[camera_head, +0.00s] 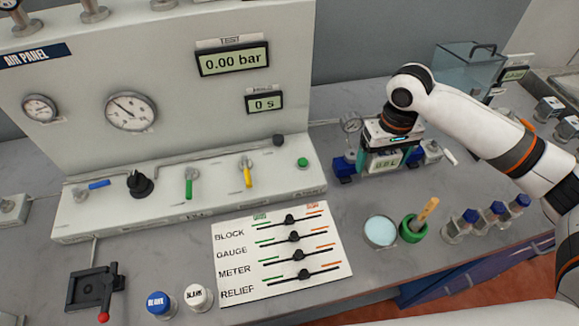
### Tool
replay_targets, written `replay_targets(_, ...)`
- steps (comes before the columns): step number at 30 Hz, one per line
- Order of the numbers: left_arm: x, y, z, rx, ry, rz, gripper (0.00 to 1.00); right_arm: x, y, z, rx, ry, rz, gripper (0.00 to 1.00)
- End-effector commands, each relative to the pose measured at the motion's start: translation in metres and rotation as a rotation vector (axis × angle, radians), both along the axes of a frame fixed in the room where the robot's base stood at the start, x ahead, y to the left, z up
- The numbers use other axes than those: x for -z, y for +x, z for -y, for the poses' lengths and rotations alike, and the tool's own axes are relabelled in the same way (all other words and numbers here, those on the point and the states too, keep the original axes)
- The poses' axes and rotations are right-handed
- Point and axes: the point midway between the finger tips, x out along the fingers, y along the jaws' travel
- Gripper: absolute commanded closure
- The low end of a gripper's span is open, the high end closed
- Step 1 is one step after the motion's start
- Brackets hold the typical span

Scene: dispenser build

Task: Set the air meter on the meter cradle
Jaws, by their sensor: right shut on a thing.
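My right gripper (393,135) reaches in from the right and is shut on the air meter, a boxy unit with a small lit display (384,163). The meter is upright at the back right of the bench. Blue-ended fittings (344,168) show at its left side and more show at its right. A small round gauge (351,123) stands just behind its left end. The meter cradle cannot be told apart from the parts around and under the meter. Whether the meter rests on something or hangs just above it cannot be told. My left gripper is not in view.
The air panel (200,100) fills the left back. A white card with sliders (280,255) lies in front. A dish (380,231), a green cup (413,229) and several blue-capped bottles (470,216) stand at the right front. A glass tank (468,65) is behind.

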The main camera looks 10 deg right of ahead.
Motion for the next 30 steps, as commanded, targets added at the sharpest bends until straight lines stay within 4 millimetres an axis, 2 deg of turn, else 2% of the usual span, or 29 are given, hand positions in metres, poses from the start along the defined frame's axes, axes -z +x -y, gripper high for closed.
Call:
replay_targets(1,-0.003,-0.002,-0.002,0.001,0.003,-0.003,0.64,-0.002,0.011,0.009,-0.005,0.0,0.005,0.46)
replay_targets(4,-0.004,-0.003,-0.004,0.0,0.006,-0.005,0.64,0.0,0.023,0.021,-0.022,-0.001,0.008,0.46)
replay_targets(11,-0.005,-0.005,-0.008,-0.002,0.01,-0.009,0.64,0.005,0.027,0.026,-0.033,-0.002,0.009,0.46)
replay_targets(18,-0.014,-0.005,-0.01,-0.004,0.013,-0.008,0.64,0.047,0.026,0.026,-0.031,-0.003,0.006,0.46)
replay_targets(30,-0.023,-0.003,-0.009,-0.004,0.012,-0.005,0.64,0.095,0.026,0.025,-0.032,-0.002,0.008,0.46)
